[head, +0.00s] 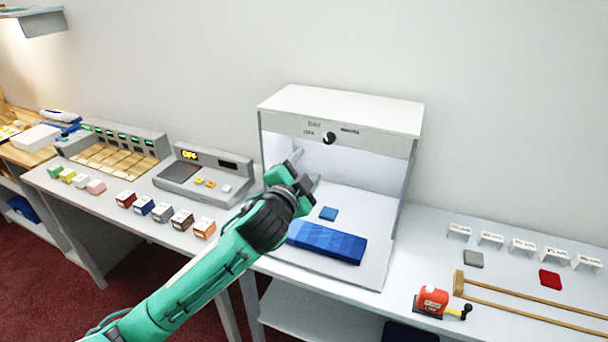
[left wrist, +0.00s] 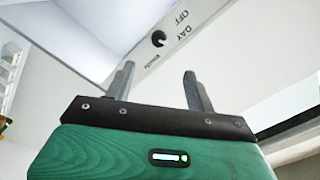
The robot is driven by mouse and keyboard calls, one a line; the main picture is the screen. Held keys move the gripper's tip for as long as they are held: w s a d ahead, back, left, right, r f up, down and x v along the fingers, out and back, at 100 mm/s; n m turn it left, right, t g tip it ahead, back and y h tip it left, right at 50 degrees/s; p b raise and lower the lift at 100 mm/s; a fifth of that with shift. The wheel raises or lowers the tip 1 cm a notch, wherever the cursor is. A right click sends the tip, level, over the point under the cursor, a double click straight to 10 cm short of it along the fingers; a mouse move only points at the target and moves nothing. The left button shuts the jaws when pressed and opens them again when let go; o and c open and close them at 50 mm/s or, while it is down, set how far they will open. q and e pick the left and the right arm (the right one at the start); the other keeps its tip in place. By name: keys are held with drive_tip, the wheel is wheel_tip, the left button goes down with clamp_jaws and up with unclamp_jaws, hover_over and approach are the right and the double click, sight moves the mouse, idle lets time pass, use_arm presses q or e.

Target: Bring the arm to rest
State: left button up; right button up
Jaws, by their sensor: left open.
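My left gripper (head: 306,170) is open and empty, raised in front of the white light booth (head: 345,104). Its green arm comes in from the lower left. In the left wrist view, the two grey fingers (left wrist: 158,84) stand apart with nothing between them. The booth's black knob (head: 329,138) sits on its top panel between printed labels. The knob also shows in the left wrist view (left wrist: 158,39), beyond the fingers and apart from them. My right gripper is not in view.
Inside the booth lie a small blue swatch (head: 328,213) and a larger blue patterned piece (head: 327,242). Several coloured blocks (head: 144,205) and a scale (head: 181,172) stand left. A red device (head: 432,299) and wooden rails (head: 530,304) lie right. The counter's right front is partly clear.

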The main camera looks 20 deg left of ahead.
use_arm(q)
drive_tip(key=shift+s, duration=0.3)
